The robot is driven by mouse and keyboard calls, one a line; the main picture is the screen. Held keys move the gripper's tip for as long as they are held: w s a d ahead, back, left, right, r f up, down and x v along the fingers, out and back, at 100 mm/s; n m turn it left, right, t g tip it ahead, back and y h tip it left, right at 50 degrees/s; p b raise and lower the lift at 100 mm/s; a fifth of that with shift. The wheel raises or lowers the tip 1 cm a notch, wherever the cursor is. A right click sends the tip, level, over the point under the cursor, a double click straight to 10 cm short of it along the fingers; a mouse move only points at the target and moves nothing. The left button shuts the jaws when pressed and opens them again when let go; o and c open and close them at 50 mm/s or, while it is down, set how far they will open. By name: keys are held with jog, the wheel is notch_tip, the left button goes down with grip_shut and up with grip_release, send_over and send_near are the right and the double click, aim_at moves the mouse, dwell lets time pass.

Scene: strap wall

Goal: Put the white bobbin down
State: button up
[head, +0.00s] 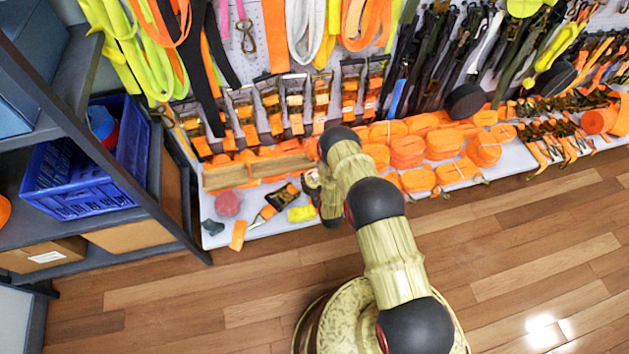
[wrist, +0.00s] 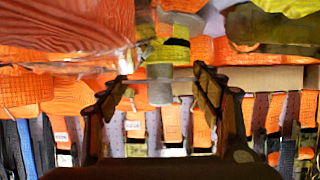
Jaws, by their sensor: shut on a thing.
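The white bobbin (wrist: 160,92) shows in the wrist view as a small pale grey-white cylinder between the fingertips. My gripper (wrist: 161,84) is shut on it, one dark finger on each side. In the head view my arm reaches to the low white shelf (head: 214,238), and my gripper is at its left part, near a yellow roll (head: 301,214). My arm mostly hides the gripper there, and I cannot make out the bobbin. I cannot tell whether the bobbin touches the shelf.
Orange strap rolls (head: 407,151) crowd the shelf to the right. A wooden box (head: 225,177), a pink ball (head: 228,204) and an orange-and-black ratchet strap (head: 274,204) lie to the left. Straps hang behind. A dark rack with a blue crate (head: 84,196) stands at far left.

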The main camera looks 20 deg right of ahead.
jog(key=shift+f, duration=0.55)
jog(key=shift+r, duration=0.15)
jog(key=o, duration=1.4)
jog(key=shift+f, duration=0.2)
jog(key=shift+c, duration=0.2)
